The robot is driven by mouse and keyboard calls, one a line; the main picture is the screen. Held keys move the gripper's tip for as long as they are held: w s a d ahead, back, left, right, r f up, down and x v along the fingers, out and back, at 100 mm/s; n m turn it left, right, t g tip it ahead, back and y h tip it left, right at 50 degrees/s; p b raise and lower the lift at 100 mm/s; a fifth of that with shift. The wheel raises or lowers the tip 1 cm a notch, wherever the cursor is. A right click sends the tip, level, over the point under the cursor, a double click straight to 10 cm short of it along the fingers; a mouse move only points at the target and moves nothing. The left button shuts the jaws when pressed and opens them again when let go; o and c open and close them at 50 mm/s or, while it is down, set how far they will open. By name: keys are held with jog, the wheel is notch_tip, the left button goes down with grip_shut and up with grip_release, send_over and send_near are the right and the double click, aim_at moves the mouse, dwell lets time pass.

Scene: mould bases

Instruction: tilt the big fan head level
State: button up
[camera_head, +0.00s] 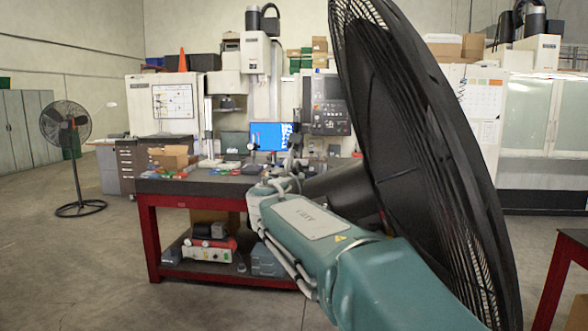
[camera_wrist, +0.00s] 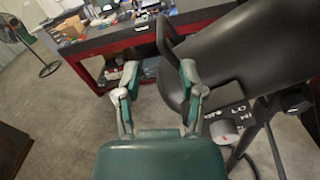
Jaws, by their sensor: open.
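The big fan head (camera_head: 405,120) is a large black caged disc close by on the right of the head view. It leans, with its top to the left and its bottom to the right. Its dark motor housing (camera_head: 338,186) shows behind my arm. In the wrist view the black housing (camera_wrist: 255,48) fills the upper right, with a curved black handle (camera_wrist: 166,38) on its left side. My gripper (camera_wrist: 159,72) is open, fingers spread, with the handle seen between and beyond the fingertips. I cannot tell whether the right finger touches it. A control panel with a knob (camera_wrist: 224,131) sits below the housing.
A red-legged workbench (camera_head: 152,240) with tools and boxes stands behind my arm. A smaller standing fan (camera_head: 66,125) is at the far left. Another red-legged table (camera_head: 552,278) edges in at the right.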

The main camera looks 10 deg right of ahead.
aim_at(293, 170)
jog(key=x, duration=0.7)
jog(key=shift+w+d, duration=0.15)
jog(key=shift+w, duration=0.2)
grip_shut()
